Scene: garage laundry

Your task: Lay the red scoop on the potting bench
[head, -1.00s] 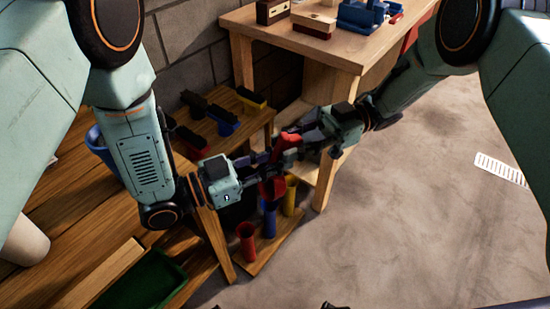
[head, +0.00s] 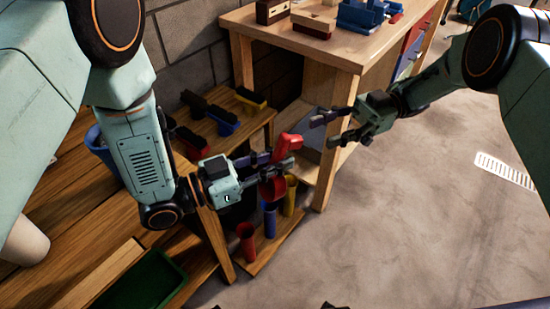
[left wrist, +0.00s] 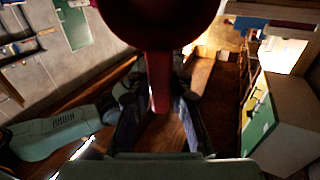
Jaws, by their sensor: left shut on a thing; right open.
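The red scoop (head: 289,146) is held in my left gripper (head: 279,163), whose fingers are shut on it. It is in the air above the floor-level rack, clear of both benches. In the left wrist view the scoop's dark red round part (left wrist: 160,22) fills the top middle, with its handle running down between the fingers (left wrist: 158,115). My right gripper (head: 324,132) is open and empty, just right of the scoop and apart from it. A slatted wooden bench (head: 60,165) is at the left and a taller wooden bench (head: 340,50) at the back; I cannot tell which is the potting bench.
The slatted bench carries a green tray (head: 150,285) and a blue bucket (head: 98,140). A small wooden stand (head: 250,120) holds several brushes. Below my left gripper are red (head: 246,240), blue and yellow tubes. Blue and red items sit on the taller bench. Floor at right is open.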

